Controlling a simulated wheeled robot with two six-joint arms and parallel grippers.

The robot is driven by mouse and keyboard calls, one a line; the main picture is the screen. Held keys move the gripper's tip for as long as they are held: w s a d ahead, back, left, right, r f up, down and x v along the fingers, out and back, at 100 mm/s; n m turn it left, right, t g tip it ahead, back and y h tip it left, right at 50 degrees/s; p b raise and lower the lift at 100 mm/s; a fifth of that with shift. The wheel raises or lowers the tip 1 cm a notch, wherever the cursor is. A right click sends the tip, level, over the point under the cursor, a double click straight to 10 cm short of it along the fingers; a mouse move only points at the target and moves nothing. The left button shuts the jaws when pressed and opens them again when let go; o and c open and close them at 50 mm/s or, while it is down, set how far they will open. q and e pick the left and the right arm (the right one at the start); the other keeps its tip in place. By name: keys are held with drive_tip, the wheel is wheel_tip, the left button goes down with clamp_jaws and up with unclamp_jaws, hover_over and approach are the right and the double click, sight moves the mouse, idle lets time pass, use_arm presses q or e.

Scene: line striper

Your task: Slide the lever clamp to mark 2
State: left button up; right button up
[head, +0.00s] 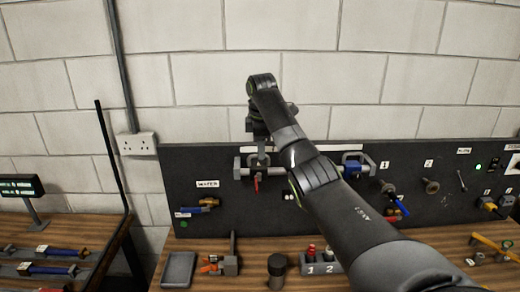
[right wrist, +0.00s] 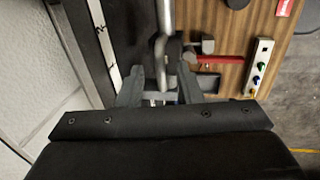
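The lever clamp with its red handle (head: 257,183) hangs near the left end of a grey rail (head: 246,172) on the dark panel. A white strip (head: 335,148) runs above the rail. My arm hides the middle of the rail. My left gripper is out of view.
A blue clamp-like part (head: 355,163) sits at the rail's right end. Valves, knobs and labels cover the panel (head: 420,215) to the right. The bench (head: 205,262) holds a grey tray (head: 180,268), a small vice and a numbered block (head: 322,267).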

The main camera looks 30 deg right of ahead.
drive_tip(key=shift+w+a+f, duration=0.15)
drive_tip(key=shift+a+f, duration=0.05)
drive_tip(key=shift+f, duration=0.3)
drive_tip(key=shift+d, duration=0.25)
clamp_jaws()
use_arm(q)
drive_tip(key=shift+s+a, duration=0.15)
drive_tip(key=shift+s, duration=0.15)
